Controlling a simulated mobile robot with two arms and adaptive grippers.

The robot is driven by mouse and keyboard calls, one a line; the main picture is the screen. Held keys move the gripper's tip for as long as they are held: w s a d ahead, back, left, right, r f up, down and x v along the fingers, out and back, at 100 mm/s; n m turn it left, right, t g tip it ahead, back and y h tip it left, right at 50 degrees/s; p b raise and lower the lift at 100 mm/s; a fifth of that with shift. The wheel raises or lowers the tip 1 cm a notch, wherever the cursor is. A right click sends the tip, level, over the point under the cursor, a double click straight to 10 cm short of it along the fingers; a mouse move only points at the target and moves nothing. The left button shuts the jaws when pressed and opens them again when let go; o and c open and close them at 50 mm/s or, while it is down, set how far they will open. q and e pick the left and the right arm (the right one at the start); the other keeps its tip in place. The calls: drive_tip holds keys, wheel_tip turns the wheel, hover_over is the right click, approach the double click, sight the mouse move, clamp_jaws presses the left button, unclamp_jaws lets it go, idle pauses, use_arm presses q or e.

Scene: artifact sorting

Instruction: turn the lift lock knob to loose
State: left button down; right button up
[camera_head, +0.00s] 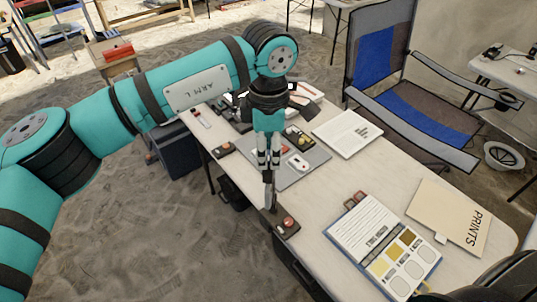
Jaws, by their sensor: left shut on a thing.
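My left gripper (270,200) points down at the near-left edge of the work table (318,205). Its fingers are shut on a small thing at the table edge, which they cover. It sits where a lock knob could be, but I cannot make out its shape or which way it is turned. Right beside the fingertips is a small dark control box (287,228) with a red-orange button on top. My right gripper is not in view.
A grey mat (287,176) with small items lies behind the gripper. A folding chair (405,95) stands behind. Another small button box (223,149) sits at the left edge.

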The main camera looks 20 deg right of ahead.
sight(269, 155)
use_arm(q)
drive_tip(key=n+b, duration=0.7)
drive_tip(key=b, duration=0.1)
drive_tip(key=shift+f, duration=0.2)
drive_tip(key=n+b, duration=0.3)
drive_tip(key=n, duration=0.1)
drive_tip(key=shift+r+n, duration=0.1)
drive_tip(key=shift+n, duration=0.2)
drive_tip(key=n+b, duration=0.3)
drive_tip(key=n, duration=0.1)
drive_tip(key=shift+r+n, duration=0.1)
drive_tip(key=shift+n, duration=0.3)
drive_tip(key=c, duration=0.9)
unclamp_jaws()
drive_tip(key=shift+c, duration=0.2)
drive_tip(key=shift+r, duration=0.15)
wheel_tip(269, 155, up, 12)
